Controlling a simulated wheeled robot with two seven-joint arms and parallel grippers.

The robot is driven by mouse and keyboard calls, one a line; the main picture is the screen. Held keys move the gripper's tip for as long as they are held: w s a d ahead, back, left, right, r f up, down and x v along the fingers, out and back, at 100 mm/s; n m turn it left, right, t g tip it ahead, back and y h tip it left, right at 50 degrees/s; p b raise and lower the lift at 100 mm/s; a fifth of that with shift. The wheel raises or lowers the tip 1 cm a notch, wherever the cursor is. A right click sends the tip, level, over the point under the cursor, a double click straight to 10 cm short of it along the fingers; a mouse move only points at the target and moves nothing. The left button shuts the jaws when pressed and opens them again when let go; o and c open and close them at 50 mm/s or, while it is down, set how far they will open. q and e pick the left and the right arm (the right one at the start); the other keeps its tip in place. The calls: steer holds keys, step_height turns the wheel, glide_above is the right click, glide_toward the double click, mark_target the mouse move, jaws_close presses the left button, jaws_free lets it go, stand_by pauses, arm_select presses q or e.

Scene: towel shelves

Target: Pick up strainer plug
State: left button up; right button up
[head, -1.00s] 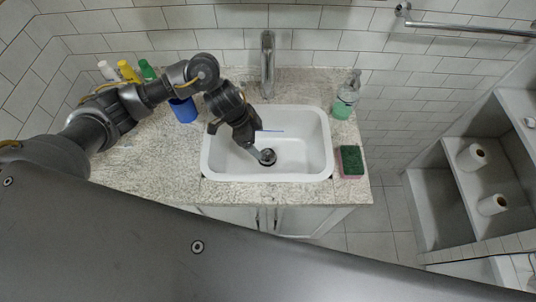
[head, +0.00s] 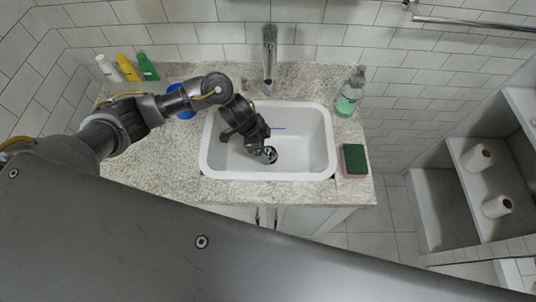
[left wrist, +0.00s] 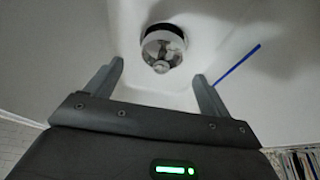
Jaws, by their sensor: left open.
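The strainer plug (left wrist: 162,50) is a round metal piece with a small knob, at the dark drain hole in the basin floor. In the head view the plug (head: 270,154) shows right at the tip of my left gripper (head: 266,152), partly hidden by it. In the left wrist view my left gripper (left wrist: 158,85) is open, its two fingers apart, with the plug ahead of and between them. Nothing is between the fingertips. The white sink (head: 305,170) surrounds the plug and gripper. My right gripper is not in view.
A thin blue stick (left wrist: 237,64) lies in the basin, right of the plug. The faucet (head: 269,50) stands behind the sink. A soap bottle (head: 348,97) and a green and pink sponge (head: 354,160) are on the right counter. A blue cup (head: 185,110) is behind my left arm.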

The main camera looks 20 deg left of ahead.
mark_target(266, 149)
arm_select(q)
steer(key=x, duration=0.4)
steer(key=shift+a+f, duration=0.25)
steer(key=shift+f, duration=0.05)
steer(key=c, duration=1)
